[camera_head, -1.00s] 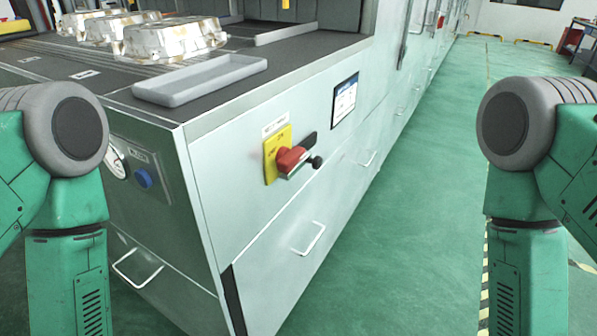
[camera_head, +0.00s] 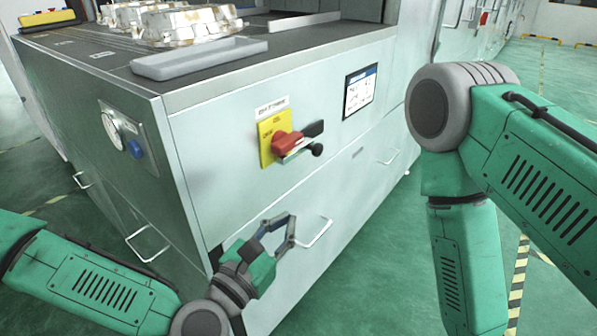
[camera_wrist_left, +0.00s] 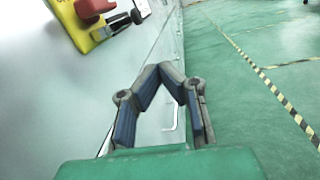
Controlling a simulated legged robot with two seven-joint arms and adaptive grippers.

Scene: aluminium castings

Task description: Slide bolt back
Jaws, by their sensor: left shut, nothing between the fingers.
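A yellow plate (camera_head: 268,150) with a red rotary handle (camera_head: 286,142) is on the front of the grey machine cabinet. A small bolt with a black round knob (camera_head: 316,150) sticks out beside the red handle; it also shows in the left wrist view (camera_wrist_left: 136,17). A black tab lies behind it. My left gripper (camera_head: 290,220) is below the plate and in front of the cabinet face, apart from the bolt. Its fingers (camera_wrist_left: 171,72) meet at the tips in the left wrist view, with nothing between them. My right gripper is out of view; only my right arm shows.
A drawer handle (camera_head: 317,233) is just right of my left gripper. A display panel (camera_head: 360,90) is right of the plate. A gauge (camera_head: 111,130) and blue button (camera_head: 135,149) are on the left side. A grey tray (camera_head: 198,58) and castings (camera_head: 185,22) sit on top. Green floor lies open to the right.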

